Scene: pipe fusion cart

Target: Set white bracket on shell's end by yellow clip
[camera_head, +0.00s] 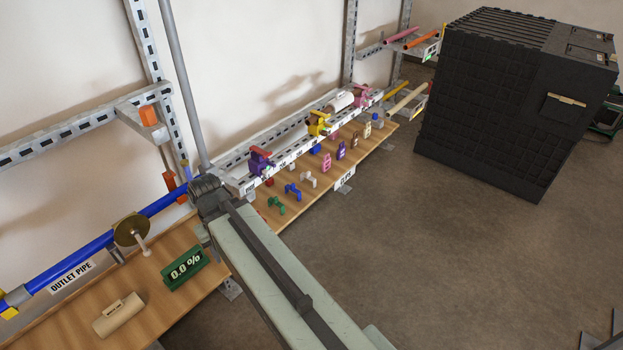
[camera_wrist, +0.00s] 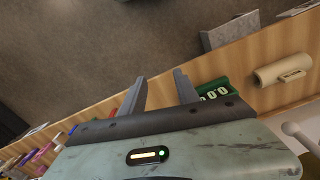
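The white bracket (camera_head: 308,179) lies on the wooden board, at the right of a row with a green bracket (camera_head: 276,204) and a blue bracket (camera_head: 292,191). The yellow clip (camera_head: 318,124) stands on the grey rail behind. A white, rounded shell (camera_head: 339,101) sits on the rail between the yellow clip and a pink clip (camera_head: 362,95); its end nearer the yellow clip is partly hidden. My gripper (camera_wrist: 158,90) is open and empty in the wrist view, its two fingers spread above the wooden board. In the head view, my arm hides its fingers.
A purple clip (camera_head: 260,162) stands nearer on the rail. Several coloured tags stand on the board. A green 0.0 % display (camera_head: 185,269), a cream half-round piece (camera_head: 119,315) and the blue outlet pipe (camera_head: 75,259) are at left. A black cabinet (camera_head: 490,120) stands right; the floor between is clear.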

